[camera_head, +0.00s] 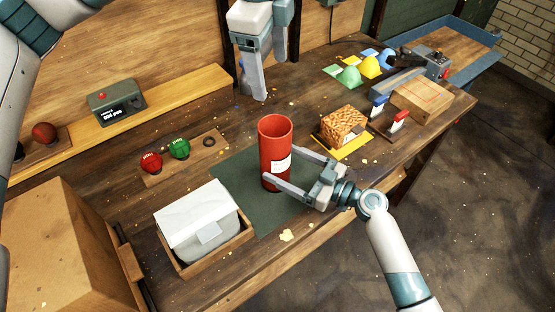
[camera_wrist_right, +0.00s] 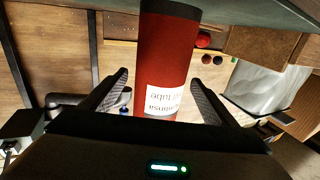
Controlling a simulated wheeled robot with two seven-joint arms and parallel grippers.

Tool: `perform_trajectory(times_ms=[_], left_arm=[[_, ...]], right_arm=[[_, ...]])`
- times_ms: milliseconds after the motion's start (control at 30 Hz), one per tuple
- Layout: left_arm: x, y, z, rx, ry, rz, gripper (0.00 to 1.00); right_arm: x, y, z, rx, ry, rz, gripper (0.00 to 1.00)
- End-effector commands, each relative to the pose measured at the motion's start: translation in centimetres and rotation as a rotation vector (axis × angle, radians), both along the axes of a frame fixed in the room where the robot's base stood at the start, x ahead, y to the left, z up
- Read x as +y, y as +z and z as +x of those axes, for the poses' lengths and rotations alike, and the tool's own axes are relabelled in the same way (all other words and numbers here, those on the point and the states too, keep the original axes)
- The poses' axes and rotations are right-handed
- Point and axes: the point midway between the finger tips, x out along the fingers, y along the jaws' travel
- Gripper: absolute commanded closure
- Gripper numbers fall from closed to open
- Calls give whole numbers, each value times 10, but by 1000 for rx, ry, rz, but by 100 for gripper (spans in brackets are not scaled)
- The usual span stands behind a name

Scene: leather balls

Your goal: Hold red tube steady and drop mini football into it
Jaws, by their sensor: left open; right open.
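The red tube (camera_head: 275,150) stands upright on a dark green mat (camera_head: 233,178), with a white label low on its side. My right gripper (camera_head: 283,167) is open, its fingers on either side of the tube. The right wrist view shows the tube (camera_wrist_right: 165,50) between the fingers, with a gap at the left finger. My left gripper (camera_head: 258,92) hangs above the table behind the tube, pointing down; I see no ball clearly in it. A red ball (camera_head: 151,161) and a green ball (camera_head: 179,148) sit in a wooden holder. I cannot tell which ball is the mini football.
The holder has an empty round hole (camera_head: 209,142). A wooden tray (camera_head: 217,254) with a white bag stands front left. A patterned cube (camera_head: 343,124) sits right of the tube.

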Motion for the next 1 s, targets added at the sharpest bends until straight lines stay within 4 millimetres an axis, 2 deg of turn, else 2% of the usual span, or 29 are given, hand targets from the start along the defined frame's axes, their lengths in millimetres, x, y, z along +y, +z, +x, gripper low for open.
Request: perform_trajectory(times_ms=[300,500,1000], left_arm=[[0,0,0,0,0,0,28],[0,0,0,0,0,0,28],[0,0,0,0,0,0,28]], right_arm=[[-48,-1,-31,1,-1,-3,19],[-68,0,-42,0,-1,-1,19],[-74,0,-46,0,-1,-1,19]])
